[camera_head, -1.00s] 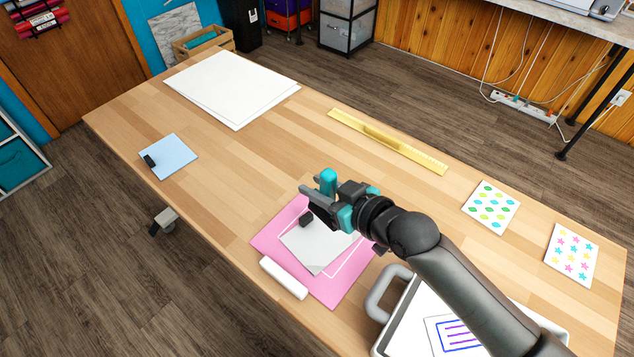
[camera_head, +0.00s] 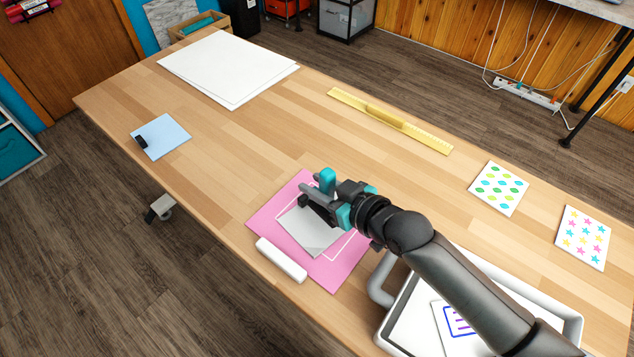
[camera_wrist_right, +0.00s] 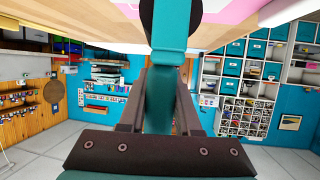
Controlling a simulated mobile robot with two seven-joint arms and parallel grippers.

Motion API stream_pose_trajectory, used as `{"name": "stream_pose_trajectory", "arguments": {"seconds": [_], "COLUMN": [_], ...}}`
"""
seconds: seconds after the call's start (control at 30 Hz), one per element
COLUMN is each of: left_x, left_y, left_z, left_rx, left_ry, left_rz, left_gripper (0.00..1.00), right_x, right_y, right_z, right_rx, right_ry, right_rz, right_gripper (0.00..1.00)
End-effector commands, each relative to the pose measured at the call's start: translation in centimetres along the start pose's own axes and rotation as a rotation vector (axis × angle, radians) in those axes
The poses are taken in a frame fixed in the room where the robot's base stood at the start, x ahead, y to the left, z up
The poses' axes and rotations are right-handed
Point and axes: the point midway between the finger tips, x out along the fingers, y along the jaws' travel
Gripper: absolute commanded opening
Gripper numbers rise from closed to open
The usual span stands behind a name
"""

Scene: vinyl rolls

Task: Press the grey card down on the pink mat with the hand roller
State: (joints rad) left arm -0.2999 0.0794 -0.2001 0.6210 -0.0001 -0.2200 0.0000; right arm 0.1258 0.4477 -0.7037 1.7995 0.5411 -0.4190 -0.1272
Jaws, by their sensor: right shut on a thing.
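The pink mat (camera_head: 334,281) lies on the table with the grey card (camera_head: 313,242) flat on it. My right gripper (camera_head: 311,192) is over the card's upper part and shut on the teal handle of the hand roller (camera_head: 327,179), whose end stands up above the fingers. In the right wrist view the teal handle (camera_wrist_right: 162,95) runs between the fingers to the roller's dark head (camera_wrist_right: 170,18), with the pink mat behind. A dark block shows just under the fingertips in the head view. I cannot tell whether the roller touches the card. My left gripper is out of view.
A white roll (camera_head: 281,260) lies along the mat's lower-left edge. A white tray (camera_head: 378,292) sits under my right arm. A yellow ruler (camera_head: 420,138), patterned sheets (camera_head: 498,188), white sheets (camera_head: 222,68) and a blue sheet (camera_head: 165,140) lie farther off, with bare wood between.

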Motion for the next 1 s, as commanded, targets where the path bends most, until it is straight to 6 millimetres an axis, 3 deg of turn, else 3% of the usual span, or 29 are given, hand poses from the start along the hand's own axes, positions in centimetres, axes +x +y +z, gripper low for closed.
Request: {"name": "stream_pose_trajectory", "arguments": {"seconds": [0.37, 1.0], "left_x": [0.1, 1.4], "left_y": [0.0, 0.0], "left_z": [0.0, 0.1], "left_rx": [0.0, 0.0], "left_ry": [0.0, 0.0], "left_rz": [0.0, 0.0], "left_gripper": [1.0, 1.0], "right_x": [0.0, 0.7], "right_y": [0.0, 0.0], "right_z": [0.0, 1.7], "right_rx": [0.0, -0.001], "right_ry": [0.001, 0.002], "right_rz": [0.0, 0.0], "right_gripper": [0.0, 0.0]}}
